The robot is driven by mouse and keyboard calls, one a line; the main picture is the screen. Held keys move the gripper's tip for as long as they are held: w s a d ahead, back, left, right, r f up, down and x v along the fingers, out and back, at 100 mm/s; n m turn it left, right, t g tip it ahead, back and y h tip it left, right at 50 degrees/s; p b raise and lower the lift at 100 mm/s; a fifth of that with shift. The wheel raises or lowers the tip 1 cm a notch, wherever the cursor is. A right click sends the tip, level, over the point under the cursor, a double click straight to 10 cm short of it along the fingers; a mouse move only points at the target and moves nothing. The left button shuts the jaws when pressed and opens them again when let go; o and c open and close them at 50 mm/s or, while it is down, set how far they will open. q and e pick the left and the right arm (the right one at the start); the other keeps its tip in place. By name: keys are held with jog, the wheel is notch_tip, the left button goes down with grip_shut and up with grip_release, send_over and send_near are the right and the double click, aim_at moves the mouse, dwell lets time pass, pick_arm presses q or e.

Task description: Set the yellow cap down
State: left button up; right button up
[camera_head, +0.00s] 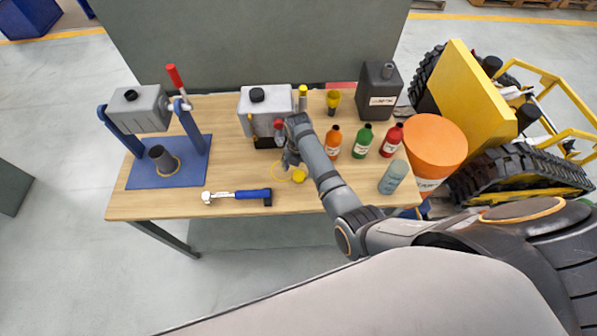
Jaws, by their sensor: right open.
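The small yellow cap (299,175) appears to rest on the wooden table, at the right edge of a thin yellow ring marking (277,174). My right gripper (288,164) is open and points down just above and left of the cap. The gripper and forearm hide part of the ring; whether a finger touches the cap is too small to tell. My left gripper is not in view.
A grey tank with black cap (265,98) stands behind the gripper. Orange (333,143), green (362,141) and red (391,140) bottles stand right of my forearm. A blue-handled wrench (238,195) lies front left. A blue stand (168,177) is farther left.

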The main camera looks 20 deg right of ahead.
aim_at(298, 175)
notch_tip(298, 175, up, 5)
jog(key=shift+f, duration=0.1)
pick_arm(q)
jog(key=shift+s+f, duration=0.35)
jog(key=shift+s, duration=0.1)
pick_arm(e)
jog(key=shift+r, duration=0.45)
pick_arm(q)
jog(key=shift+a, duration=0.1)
